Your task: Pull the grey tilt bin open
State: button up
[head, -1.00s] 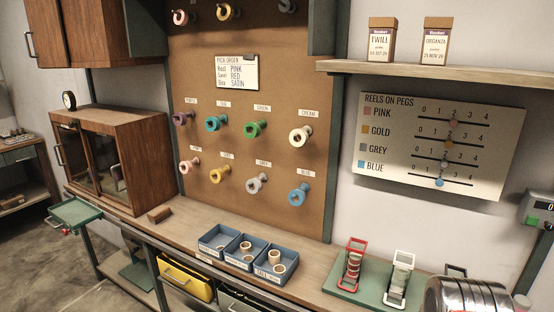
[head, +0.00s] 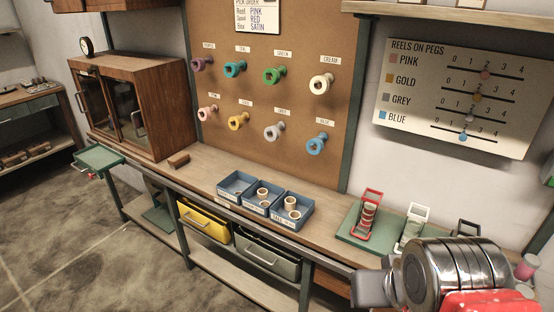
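The grey tilt bin (head: 268,257) hangs under the front edge of the workbench in the head view, right of the yellow bin. Its front and its pale bar handle face me, and it looks shut or nearly so. My gripper (head: 375,289) is at the lower right, by the bench's front edge, right of the grey bin and apart from it. Its fingers cannot be made out against my silver and red arm, so its opening is unclear.
A yellow bin (head: 204,222) is left of the grey one. Blue trays (head: 262,208) holding small reels stand on the bench (head: 215,168) above. A green board (head: 372,240) with red and white holders is near my arm. The floor in front is clear.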

aim_at(282, 261)
jog(key=k, duration=1.3)
jog(key=u, duration=0.3)
jog(key=i, duration=0.85)
jog(key=u, duration=0.8)
jog(key=i, duration=1)
jog(key=u, duration=0.25)
